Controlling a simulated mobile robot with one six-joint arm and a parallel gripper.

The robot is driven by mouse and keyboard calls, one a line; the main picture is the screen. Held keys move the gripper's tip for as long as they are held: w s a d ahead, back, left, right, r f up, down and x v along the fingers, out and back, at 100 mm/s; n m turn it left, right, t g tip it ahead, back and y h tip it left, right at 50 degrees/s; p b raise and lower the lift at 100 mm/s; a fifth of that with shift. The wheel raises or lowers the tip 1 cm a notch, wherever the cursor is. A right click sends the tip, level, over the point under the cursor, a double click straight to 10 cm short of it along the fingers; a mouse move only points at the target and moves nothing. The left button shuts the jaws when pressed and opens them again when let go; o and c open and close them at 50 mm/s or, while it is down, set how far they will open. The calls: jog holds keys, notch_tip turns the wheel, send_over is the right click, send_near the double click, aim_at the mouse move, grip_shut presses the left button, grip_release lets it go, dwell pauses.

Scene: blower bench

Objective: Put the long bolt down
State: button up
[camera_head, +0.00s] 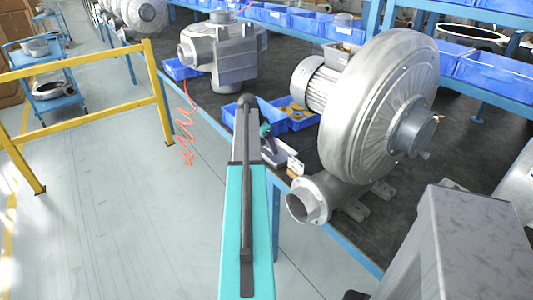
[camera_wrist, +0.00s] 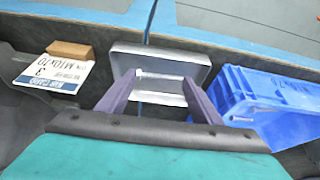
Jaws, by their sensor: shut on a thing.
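In the wrist view my gripper (camera_wrist: 160,79) has its two purple fingers closed on the long bolt (camera_wrist: 156,75), a thin silvery rod lying crosswise between the fingertips. Behind and below them is a shallow grey tray (camera_wrist: 128,55) on the dark bench. The bolt appears over the tray; I cannot tell whether it touches it. In the head view my arm hides most of this spot, and the bolt cannot be made out there.
A blue bin (camera_wrist: 235,92) stands close on the right with bolts in it. A white label card (camera_wrist: 50,73) and a small brown block (camera_wrist: 70,49) are on the left. A large grey blower (camera_head: 375,105) stands on the bench to the right in the head view.

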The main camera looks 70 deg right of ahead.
jog(key=shift+f, duration=0.1)
jog(key=shift+f+p, duration=0.5)
jog(key=shift+f, duration=1.15)
jog(key=shift+f, duration=0.1)
jog(key=o, duration=1.1)
jog(key=shift+c, duration=0.2)
jog(key=b+v, duration=0.1)
jog(key=v, duration=1.1)
jog(key=shift+b, duration=0.35)
